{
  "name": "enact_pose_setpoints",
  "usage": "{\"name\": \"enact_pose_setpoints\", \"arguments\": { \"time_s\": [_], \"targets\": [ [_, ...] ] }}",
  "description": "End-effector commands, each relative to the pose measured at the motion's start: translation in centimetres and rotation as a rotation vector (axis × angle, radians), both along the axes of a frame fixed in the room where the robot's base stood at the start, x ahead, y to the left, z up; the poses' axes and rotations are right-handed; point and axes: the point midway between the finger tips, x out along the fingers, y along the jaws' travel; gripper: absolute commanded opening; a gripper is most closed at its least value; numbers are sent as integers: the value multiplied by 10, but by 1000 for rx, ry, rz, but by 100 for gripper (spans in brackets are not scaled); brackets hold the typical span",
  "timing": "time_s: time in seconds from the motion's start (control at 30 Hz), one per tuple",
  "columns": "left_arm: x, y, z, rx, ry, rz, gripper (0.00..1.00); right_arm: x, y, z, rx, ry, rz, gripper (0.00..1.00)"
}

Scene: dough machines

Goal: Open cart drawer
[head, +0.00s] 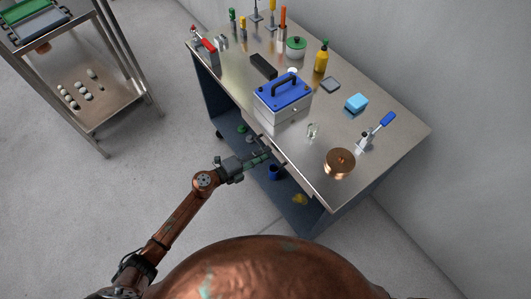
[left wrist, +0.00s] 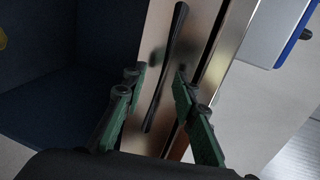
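The cart (head: 398,138) has a steel top and a dark blue body with an open lower shelf. Its steel drawer front (head: 305,184) lies just under the top's near edge. In the left wrist view the drawer front (left wrist: 205,15) carries a long dark bar handle (left wrist: 178,50). A dark gap runs along the front's right side there. My left gripper (head: 266,154) is at the drawer front. In the left wrist view its green-padded fingers (left wrist: 158,82) are apart, one on each side of the handle, and not visibly closed on it. My right gripper is not in view.
On the cart top stand a blue-lidded toolbox (head: 285,104), a copper round piece (head: 340,163), a blue block (head: 356,102) and a yellow bottle (head: 321,60). A blue cup (head: 274,172) sits on the lower shelf. A steel rack (head: 110,108) stands at left; floor between is clear.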

Motion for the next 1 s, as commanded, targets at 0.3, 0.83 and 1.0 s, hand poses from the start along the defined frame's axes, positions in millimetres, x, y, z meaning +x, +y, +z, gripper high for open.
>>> {"name": "enact_pose_setpoints", "arguments": {
  "time_s": [0.3, 0.83, 1.0],
  "targets": [
    [9, -11, -3, 0, 1, 1, 26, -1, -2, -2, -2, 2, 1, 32],
    [9, -11, -3, -1, 1, 2, 0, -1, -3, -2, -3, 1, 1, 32],
    [9, -11, -3, -1, 1, 2, 0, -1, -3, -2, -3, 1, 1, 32]
  ]
}}
